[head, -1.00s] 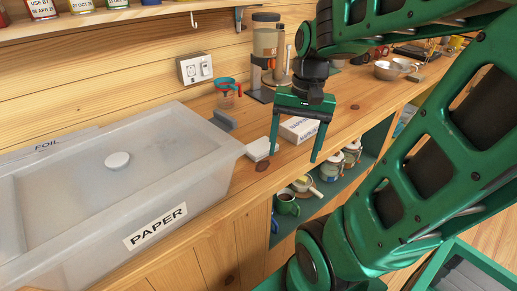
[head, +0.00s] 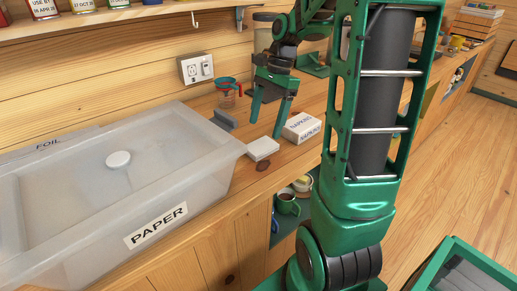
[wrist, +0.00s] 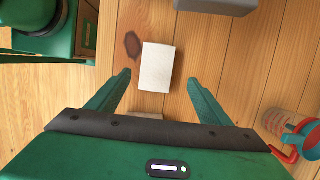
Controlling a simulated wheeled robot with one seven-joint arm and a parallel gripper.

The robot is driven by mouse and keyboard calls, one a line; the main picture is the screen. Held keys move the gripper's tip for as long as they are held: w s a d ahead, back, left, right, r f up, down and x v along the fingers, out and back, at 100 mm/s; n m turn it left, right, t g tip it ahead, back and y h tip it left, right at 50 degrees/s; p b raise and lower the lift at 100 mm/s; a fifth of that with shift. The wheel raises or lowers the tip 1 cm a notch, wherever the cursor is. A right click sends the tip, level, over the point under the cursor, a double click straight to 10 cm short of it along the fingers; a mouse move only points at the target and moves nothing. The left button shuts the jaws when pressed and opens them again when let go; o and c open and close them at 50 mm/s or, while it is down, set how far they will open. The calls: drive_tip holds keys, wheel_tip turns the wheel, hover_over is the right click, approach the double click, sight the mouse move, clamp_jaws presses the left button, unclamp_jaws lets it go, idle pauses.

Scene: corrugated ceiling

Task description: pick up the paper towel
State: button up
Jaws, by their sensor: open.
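A small white folded stack, seemingly the paper towel (head: 262,148), lies flat on the wooden counter near its front edge. In the wrist view this paper towel (wrist: 157,67) sits ahead of and partly between my fingertips. My gripper (head: 265,130) is open and empty, pointing down above the counter behind the stack. In the wrist view the fingers of my gripper (wrist: 159,77) are spread wider than the stack. I see no contact with it.
A white box labelled NAPKINS (head: 301,127) stands right of the stack. A translucent bin labelled PAPER (head: 200,165) fills the left counter. Mugs (head: 287,204) sit on a shelf below.

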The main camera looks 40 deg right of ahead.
sight(261, 145)
drive_tip(key=shift+s+x, duration=0.15)
drive_tip(key=shift+x, duration=1.45)
drive_tip(key=shift+s+x, duration=0.15)
drive_tip(key=shift+x, duration=1.4)
drive_tip(key=c, duration=1.2)
wheel_tip(261, 145, up, 10)
